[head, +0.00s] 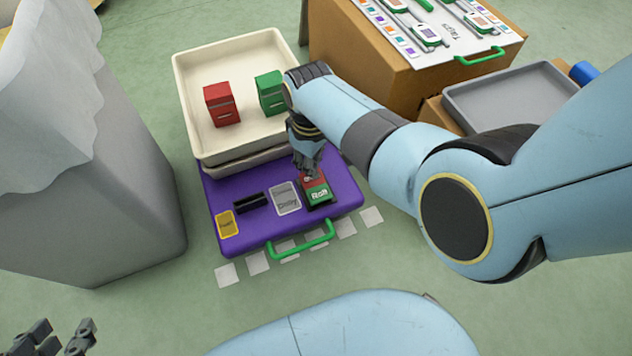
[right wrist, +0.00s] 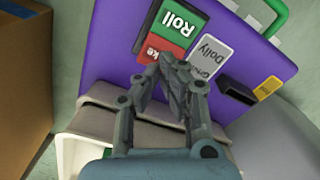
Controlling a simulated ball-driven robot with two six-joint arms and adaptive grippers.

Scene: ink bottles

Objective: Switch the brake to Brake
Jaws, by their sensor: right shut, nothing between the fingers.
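The brake switch (head: 318,192) is a rocker on the purple panel (head: 240,241), with a green half reading "Roll" and a red half. In the right wrist view, the green half (right wrist: 173,27) is plain and the red half (right wrist: 152,47) shows only "ke", the rest hidden behind my fingers. My right gripper (head: 307,172) is shut and empty, its tips at the red half; I cannot tell whether they touch it. It also shows in the right wrist view (right wrist: 172,64). I cannot tell which half is pressed down. My left gripper (head: 58,338) is open and empty at the lower left.
A grey bin (head: 90,200) stands left.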

